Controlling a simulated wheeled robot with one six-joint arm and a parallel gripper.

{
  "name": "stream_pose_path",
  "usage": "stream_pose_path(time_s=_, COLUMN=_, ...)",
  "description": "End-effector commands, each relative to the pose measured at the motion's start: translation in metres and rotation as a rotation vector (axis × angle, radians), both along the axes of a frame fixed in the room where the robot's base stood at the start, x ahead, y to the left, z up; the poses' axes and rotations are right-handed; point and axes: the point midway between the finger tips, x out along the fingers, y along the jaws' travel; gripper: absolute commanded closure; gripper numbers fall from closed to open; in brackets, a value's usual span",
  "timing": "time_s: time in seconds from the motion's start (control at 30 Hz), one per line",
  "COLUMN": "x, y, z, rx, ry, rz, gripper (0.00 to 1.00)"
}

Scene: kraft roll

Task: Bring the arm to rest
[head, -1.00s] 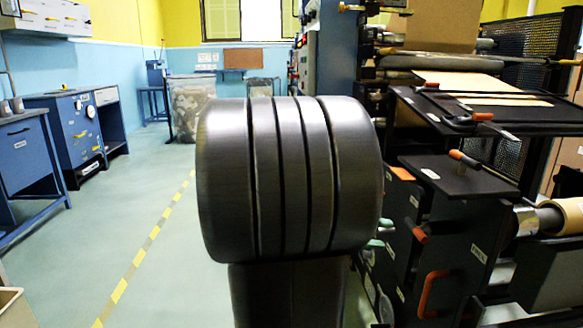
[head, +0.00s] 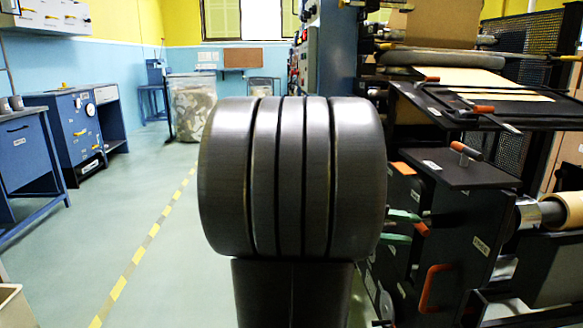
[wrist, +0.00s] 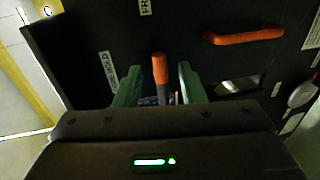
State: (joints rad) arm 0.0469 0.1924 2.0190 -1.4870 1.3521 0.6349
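My gripper (wrist: 158,82) shows in the wrist view as two green fingers set apart. An orange-tipped lever (wrist: 160,72) stands between them, with a visible gap on each side. The fingers do not look closed on it. In the head view my gripper (head: 405,227) sticks out from behind my dark, rounded arm links. Its green fingers are close to the machine's dark front, next to the orange lever end (head: 422,229). Most of my arm's wrist is hidden behind the links.
The dark machine (head: 445,220) with an orange handle (head: 433,290) and a kraft roll (head: 572,210) fills the right. Blue benches (head: 85,130) line the left wall. A bin (head: 191,105) stands at the back. The floor (head: 130,210) with its yellow-striped line is free.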

Motion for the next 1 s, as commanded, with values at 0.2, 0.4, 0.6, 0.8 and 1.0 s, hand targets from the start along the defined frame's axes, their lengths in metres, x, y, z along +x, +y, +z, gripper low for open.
stream_pose_path(time_s=0.2, x=0.001, y=-0.029, z=-0.008, rx=0.0, ry=0.001, rz=-0.004, gripper=0.64)
stream_pose_path(time_s=0.4, x=0.004, y=-0.054, z=-0.012, rx=0.0, ry=0.005, rz=-0.003, gripper=0.64)
stream_pose_path(time_s=0.6, x=0.005, y=-0.05, z=0.001, rx=-0.014, ry=0.189, rz=0.001, gripper=0.64)
stream_pose_path(time_s=0.8, x=0.006, y=-0.05, z=0.002, rx=-0.023, ry=0.289, rz=0.001, gripper=0.64)
stream_pose_path(time_s=1.0, x=0.006, y=-0.05, z=0.001, rx=-0.025, ry=0.317, rz=0.0, gripper=0.64)
